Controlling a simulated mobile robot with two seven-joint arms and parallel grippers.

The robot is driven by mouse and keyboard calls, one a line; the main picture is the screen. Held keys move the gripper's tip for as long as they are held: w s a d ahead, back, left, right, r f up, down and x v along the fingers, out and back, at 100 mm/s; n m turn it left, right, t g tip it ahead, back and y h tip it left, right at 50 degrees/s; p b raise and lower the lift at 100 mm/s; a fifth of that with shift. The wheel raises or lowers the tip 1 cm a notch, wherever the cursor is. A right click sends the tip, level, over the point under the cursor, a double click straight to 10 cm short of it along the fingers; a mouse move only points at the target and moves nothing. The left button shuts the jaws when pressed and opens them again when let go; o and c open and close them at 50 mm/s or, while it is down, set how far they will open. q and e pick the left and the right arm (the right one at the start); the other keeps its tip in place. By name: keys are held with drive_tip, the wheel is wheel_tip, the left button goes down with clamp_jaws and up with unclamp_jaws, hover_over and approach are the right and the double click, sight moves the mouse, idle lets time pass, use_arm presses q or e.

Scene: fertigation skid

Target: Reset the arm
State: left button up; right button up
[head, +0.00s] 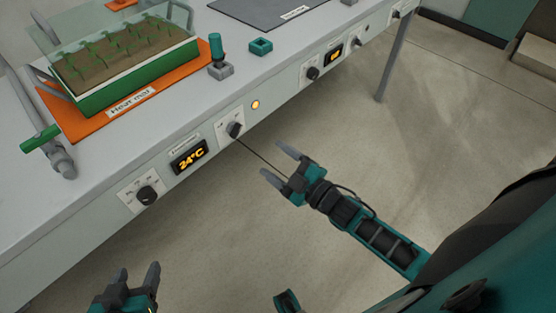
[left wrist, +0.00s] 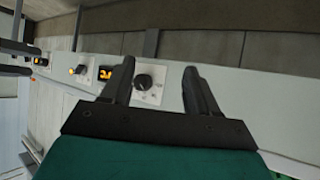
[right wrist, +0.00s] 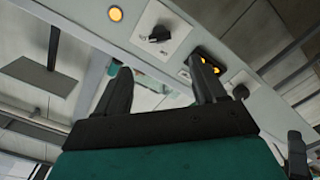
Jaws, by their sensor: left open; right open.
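My right gripper (head: 279,167) is open and empty in the head view, in front of the bench's front panel. A black knob (head: 235,129) on a white plate sits up and left of its fingertips, apart from them; the knob also shows in the right wrist view (right wrist: 159,34). My left gripper (head: 138,277) is open and empty at the bottom left of the head view, below another black knob (head: 147,195). In the left wrist view a black knob (left wrist: 144,82) shows between the open fingers (left wrist: 160,85).
The grey bench (head: 40,190) carries a planted tray (head: 130,70) on an orange heat mat (head: 190,62). A display reading 24°C (head: 189,157) and an amber light (head: 255,104) are on its front. A green-handled valve (head: 42,138) is at the left. Floor right of the bench is clear.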

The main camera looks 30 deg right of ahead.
use_arm(q)
drive_tip(key=shift+y, duration=0.4)
drive_tip(key=r+p, duration=0.1)
drive_tip(key=p, duration=0.1)
drive_tip(key=a+r+p, duration=0.1)
drive_tip(key=p, duration=0.2)
drive_tip(key=s+a+r+p, duration=0.1)
drive_tip(key=r+p, duration=0.1)
drive_tip(key=shift+a+r, duration=0.1)
drive_tip(key=shift+a, duration=0.15)
use_arm(e)
drive_tip(key=s+a+r+m+g+h, duration=0.1)
drive_tip(key=s+m+g+h, duration=0.1)
drive_tip(key=s+m, duration=0.3)
drive_tip(key=s+a+r+m+g+h, duration=0.1)
drive_tip(key=s+r+m+g+h, duration=0.1)
drive_tip(key=s+m+g, duration=0.2)
drive_tip(key=s+m, duration=0.1)
drive_tip(key=s, duration=0.1)
drive_tip(key=shift+s+a, duration=0.3)
drive_tip(key=shift+s, duration=0.1)
use_arm(q)
drive_tip(key=shift+s+d, duration=0.1)
use_arm(e)
drive_tip(key=shift+r, duration=0.1)
